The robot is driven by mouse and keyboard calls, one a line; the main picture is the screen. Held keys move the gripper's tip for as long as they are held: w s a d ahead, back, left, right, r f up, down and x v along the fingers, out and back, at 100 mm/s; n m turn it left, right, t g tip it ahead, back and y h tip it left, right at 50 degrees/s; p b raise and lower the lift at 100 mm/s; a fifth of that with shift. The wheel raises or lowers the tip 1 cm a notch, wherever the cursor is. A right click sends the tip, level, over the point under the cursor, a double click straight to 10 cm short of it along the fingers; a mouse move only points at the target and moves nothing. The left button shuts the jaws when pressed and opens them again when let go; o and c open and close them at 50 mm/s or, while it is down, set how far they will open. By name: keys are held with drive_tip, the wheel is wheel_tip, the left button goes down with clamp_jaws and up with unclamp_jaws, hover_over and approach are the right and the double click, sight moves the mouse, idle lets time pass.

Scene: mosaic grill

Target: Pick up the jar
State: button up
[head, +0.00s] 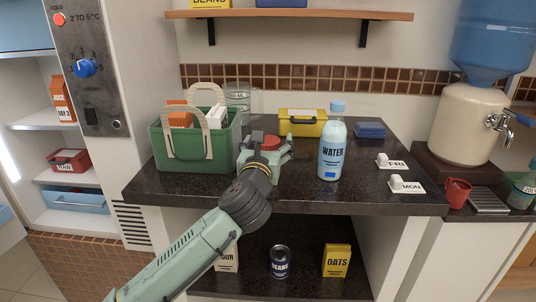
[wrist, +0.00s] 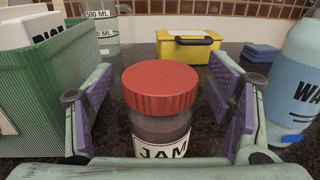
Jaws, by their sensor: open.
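The jar has a red lid and a white label reading JAM. In the wrist view the jar (wrist: 160,112) stands upright between the two open fingers of my gripper (wrist: 161,115), with a visible gap on each side. In the head view only the red lid of the jar (head: 271,142) shows clearly, just beyond my gripper (head: 265,155); my gripper and arm hide the rest. The jar stands on the dark countertop (head: 300,190).
A green basket (head: 190,155) with groceries stands close on the left. A water bottle (head: 332,145) stands close on the right. Behind are a clear measuring container (head: 238,97), a yellow box (head: 303,122) and folded blue cloths (head: 369,130). FRI and MON cards lie at the right.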

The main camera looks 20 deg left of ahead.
drive_tip(key=shift+c, duration=0.3)
drive_tip(key=c, duration=1.5)
